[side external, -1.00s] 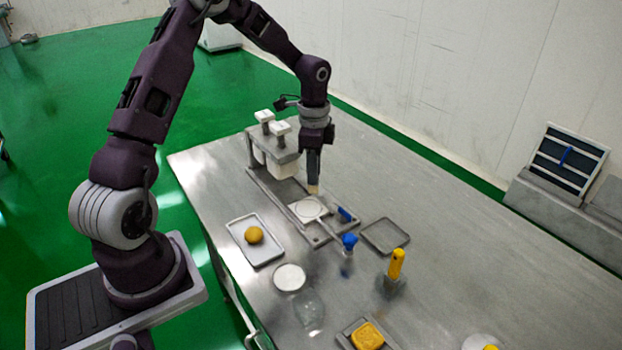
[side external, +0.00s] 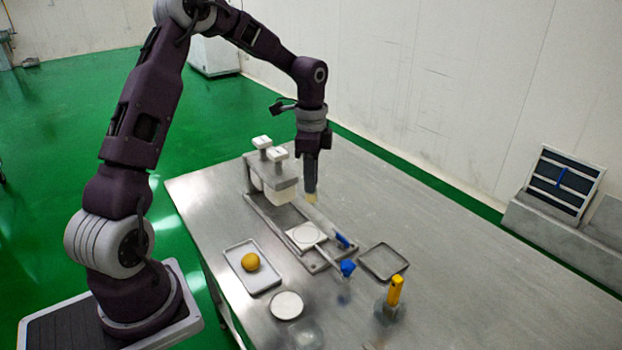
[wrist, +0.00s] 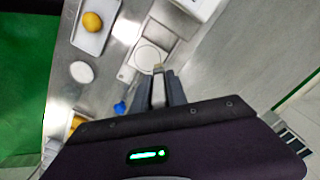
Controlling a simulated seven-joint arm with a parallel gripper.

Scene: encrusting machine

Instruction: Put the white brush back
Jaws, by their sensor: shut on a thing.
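My gripper (side external: 310,186) is shut on the white brush, whose pale bristle tip (side external: 311,198) points down below the fingers. The brush is held in the air above the encrusting machine, and its tip is apart from the square white plate (side external: 305,236). In the wrist view the white brush (wrist: 158,88) sits between the two dark fingers, its tan tip toward the machine. The fingers hide part of the brush. I cannot tell which spot is the brush's resting place.
The machine's white hoppers (side external: 278,188) stand close behind-left of the gripper. A tray (side external: 237,252) with a yellow ball, a white disc (side external: 287,305), a blue-headed tool (side external: 347,267), an empty tray (side external: 383,272) and a yellow-handled tool (side external: 395,290) stand around. The table's right side is clear.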

